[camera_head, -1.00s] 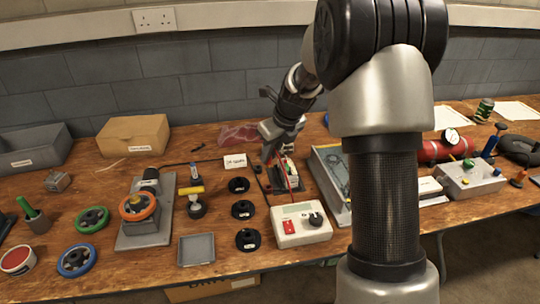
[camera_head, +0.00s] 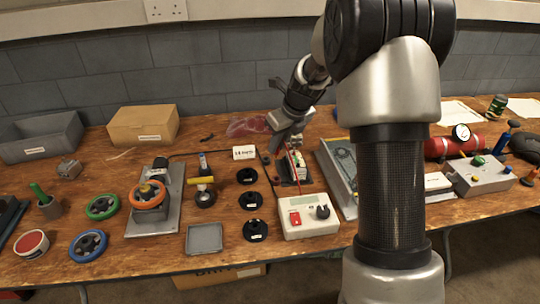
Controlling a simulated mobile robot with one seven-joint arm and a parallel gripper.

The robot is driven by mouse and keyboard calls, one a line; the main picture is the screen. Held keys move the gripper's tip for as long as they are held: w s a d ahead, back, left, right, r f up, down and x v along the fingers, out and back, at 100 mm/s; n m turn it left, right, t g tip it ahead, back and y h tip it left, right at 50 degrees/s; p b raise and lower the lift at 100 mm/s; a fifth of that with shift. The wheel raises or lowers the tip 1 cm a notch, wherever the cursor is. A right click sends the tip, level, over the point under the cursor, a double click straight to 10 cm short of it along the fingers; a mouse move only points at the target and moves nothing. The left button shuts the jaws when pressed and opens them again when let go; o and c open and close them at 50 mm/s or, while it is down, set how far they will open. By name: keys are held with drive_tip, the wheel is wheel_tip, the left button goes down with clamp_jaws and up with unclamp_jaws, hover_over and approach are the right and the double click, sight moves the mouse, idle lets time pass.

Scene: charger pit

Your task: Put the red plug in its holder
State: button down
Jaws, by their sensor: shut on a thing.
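My gripper (camera_head: 285,141) is over the back of the table, pointing down beside a small dark-based unit with a pale block (camera_head: 297,167). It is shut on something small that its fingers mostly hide. A red lead (camera_head: 290,162) shows just below the fingers, so the held thing appears to be the red plug. The plug itself is too small and hidden to make out. Small dark pieces (camera_head: 265,160) lie left of the unit; I cannot tell which is the plug's holder.
A white meter box (camera_head: 307,217) with a red switch stands in front of the unit. Black round cups (camera_head: 247,176) stand in a column to its left. A white label card (camera_head: 243,152) stands behind them. A grey panel case (camera_head: 340,168) is close on the right.

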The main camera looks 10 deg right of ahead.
drive_tip(key=shift+w+a+f+p, duration=0.3)
drive_tip(key=shift+w+f, duration=0.95)
drive_tip(key=shift+w, duration=0.35)
drive_tip(key=shift+w+a+f+p, duration=0.25)
drive_tip(key=shift+w+f, duration=0.95)
drive_tip(key=shift+w, duration=0.4)
drive_tip(key=shift+w+a+f+p, duration=0.3)
drive_tip(key=shift+w+f, duration=0.95)
drive_tip(key=shift+w, duration=0.35)
drive_tip(key=shift+f+b, duration=0.55)
drive_tip(key=shift+f, duration=0.65)
drive_tip(key=c, duration=1.6)
unclamp_jaws()
drive_tip(key=p+v, duration=0.3)
drive_tip(key=v, duration=1.4)
drive_tip(key=shift+r, duration=0.25)
